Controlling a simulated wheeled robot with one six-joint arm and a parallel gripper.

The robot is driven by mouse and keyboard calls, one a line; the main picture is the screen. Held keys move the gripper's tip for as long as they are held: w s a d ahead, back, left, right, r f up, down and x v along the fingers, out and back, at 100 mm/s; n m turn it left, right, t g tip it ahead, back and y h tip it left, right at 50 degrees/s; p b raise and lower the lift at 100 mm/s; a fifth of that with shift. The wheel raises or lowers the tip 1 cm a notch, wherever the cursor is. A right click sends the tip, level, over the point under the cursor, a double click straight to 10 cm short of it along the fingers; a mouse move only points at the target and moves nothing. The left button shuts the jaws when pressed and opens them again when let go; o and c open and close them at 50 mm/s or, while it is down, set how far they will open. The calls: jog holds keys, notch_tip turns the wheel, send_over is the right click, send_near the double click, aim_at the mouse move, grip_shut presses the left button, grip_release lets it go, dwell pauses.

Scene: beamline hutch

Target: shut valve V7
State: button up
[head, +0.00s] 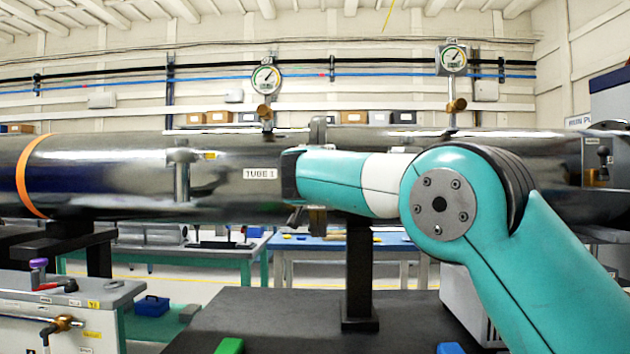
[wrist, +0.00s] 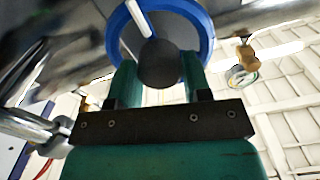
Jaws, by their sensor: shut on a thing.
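In the wrist view a blue-rimmed handwheel (wrist: 205,40) with a pale spoke and a dark round knob (wrist: 158,64) fills the top middle. My gripper (wrist: 159,66) has one green finger on each side of the knob, with the tips at the wheel. It is shut on the handwheel; the exact contact is hard to see. No V7 tag is readable in either view. In the head view my arm reaches left across the large steel tube (head: 100,170), ending near the "TUBE 1" label (head: 261,173). My gripper and the wheel do not show there.
Two gauges on brass fittings stand on the tube, one left (head: 266,79) and one right (head: 452,58). A dark support post (head: 359,270) stands under the tube. A white cabinet (head: 60,310) with a brass fitting is at lower left. Benches and open floor lie behind.

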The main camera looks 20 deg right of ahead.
jog(key=shift+f, duration=0.1)
jog(key=o, duration=0.9)
jog(key=b+v, duration=0.3)
jog(key=v, duration=1.4)
jog(key=shift+s, duration=0.15)
